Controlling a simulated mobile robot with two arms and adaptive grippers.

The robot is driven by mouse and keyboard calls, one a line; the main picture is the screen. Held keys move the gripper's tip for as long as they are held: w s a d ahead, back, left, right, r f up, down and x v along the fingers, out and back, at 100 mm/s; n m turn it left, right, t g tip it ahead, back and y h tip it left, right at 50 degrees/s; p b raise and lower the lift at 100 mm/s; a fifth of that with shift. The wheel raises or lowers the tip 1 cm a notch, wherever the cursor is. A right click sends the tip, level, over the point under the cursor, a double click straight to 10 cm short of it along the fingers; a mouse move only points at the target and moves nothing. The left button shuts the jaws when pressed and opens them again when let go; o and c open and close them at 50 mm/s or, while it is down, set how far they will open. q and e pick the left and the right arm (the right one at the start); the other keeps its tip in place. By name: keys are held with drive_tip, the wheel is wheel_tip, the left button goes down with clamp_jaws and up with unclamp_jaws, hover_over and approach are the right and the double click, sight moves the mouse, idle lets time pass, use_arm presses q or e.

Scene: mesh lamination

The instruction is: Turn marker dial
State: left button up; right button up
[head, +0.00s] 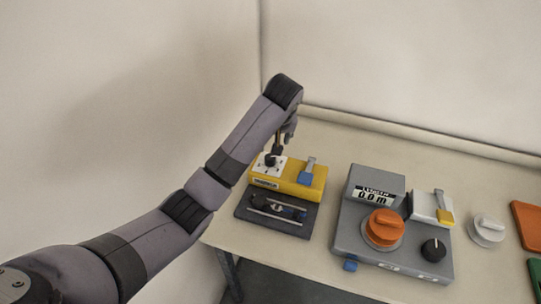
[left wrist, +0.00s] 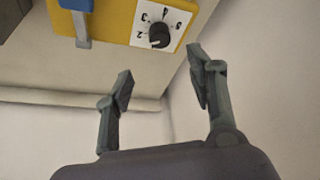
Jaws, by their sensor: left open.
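The marker dial is a black knob (left wrist: 160,35) on a white plate with numbers around it, set in a yellow machine (head: 306,190). In the left wrist view the knob is at the top, beyond my fingertips. In the head view the white dial plate (head: 262,171) is on the left part of the yellow machine, partly covered by my gripper. My left gripper (left wrist: 160,82) is open, its two fingers apart with nothing between them. In the head view my left gripper (head: 281,147) is over the dial from behind. My right gripper is not in view.
A blue-tipped lever (head: 307,173) stands on the yellow machine, right of the dial. A grey machine with a length display (head: 374,196), an orange knob (head: 384,226) and a black knob (head: 433,249) sits to the right. A light grey knob (head: 487,229) is farther right. Walls close off the back.

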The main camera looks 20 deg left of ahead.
sight(270, 158)
use_arm(q)
drive_tip(key=p+x, duration=0.1)
drive_tip(key=x, duration=1.2)
drive_tip(key=shift+f, duration=0.15)
drive_tip(key=shift+c, duration=0.6)
drive_tip(key=shift+c, duration=1.3)
drive_tip(key=c, duration=0.8)
drive_tip(key=shift+o, duration=0.2)
